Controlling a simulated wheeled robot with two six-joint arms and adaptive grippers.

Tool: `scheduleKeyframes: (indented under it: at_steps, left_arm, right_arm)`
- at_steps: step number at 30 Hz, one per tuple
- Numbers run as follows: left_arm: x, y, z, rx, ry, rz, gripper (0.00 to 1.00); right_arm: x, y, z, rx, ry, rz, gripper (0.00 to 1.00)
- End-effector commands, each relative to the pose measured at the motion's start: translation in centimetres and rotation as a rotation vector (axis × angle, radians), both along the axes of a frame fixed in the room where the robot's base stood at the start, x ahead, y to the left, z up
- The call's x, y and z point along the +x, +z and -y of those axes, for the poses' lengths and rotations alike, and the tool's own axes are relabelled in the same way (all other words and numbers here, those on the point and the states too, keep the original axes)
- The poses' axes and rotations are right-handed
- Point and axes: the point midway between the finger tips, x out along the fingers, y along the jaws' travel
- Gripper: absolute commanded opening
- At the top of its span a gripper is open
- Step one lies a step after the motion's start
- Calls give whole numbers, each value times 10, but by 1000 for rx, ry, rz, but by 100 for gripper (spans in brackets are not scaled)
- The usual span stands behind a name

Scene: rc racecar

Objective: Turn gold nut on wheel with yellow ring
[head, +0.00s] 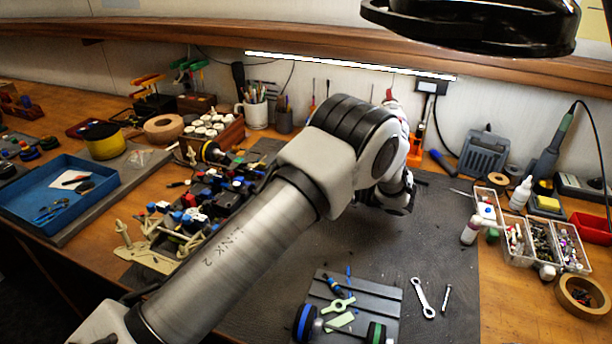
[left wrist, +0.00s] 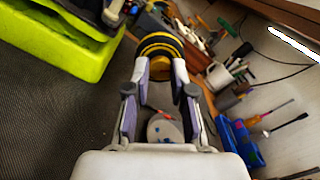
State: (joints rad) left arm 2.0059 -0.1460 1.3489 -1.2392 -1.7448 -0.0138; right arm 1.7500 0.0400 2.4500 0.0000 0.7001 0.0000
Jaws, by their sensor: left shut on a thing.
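In the left wrist view, the wheel with the yellow ring (left wrist: 160,43) is a black round shape with yellow bands, just beyond my left fingertips. My left gripper (left wrist: 160,72) has its two fingertips closed around a small part at the wheel's near face. A lime-green body (left wrist: 65,40) lies left of the gripper. In the head view my left arm covers the gripper and what it holds. My right gripper is not in view.
A blue tray (head: 25,212) and several small coloured parts (head: 205,205) lie left of my arm. Clear bins (head: 517,238) stand right. The mat's right half is mostly clear.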

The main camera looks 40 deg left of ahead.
Motion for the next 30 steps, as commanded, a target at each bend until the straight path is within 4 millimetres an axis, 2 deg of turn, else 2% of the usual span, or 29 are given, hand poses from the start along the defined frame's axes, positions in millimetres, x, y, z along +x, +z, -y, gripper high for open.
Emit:
scheduleKeyframes:
  at_steps: [4, 5, 6, 7, 16, 19, 23, 30]
  left_arm:
    - [0, 0, 0, -1, 1, -1, 0]
    - [0, 0, 0, -1, 1, -1, 27]
    - [0, 0, 0, -1, 1, -1, 41]
    - [0, 0, 0, -1, 1, -1, 50]
    - [0, 0, 1, 0, 0, -1, 50]
    - [2, 0, 7, 1, -2, 0, 50]
    - [8, 0, 32, 1, -4, 1, 50]
    - [22, -1, 91, 0, -4, 1, 50]
  right_arm:
    - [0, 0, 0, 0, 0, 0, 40]
    - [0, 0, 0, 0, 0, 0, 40]
    - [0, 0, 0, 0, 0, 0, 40]
    - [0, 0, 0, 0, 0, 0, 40]
    - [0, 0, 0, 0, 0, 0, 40]
    - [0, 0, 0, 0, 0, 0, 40]
    - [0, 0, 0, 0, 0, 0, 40]
    - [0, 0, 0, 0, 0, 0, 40]
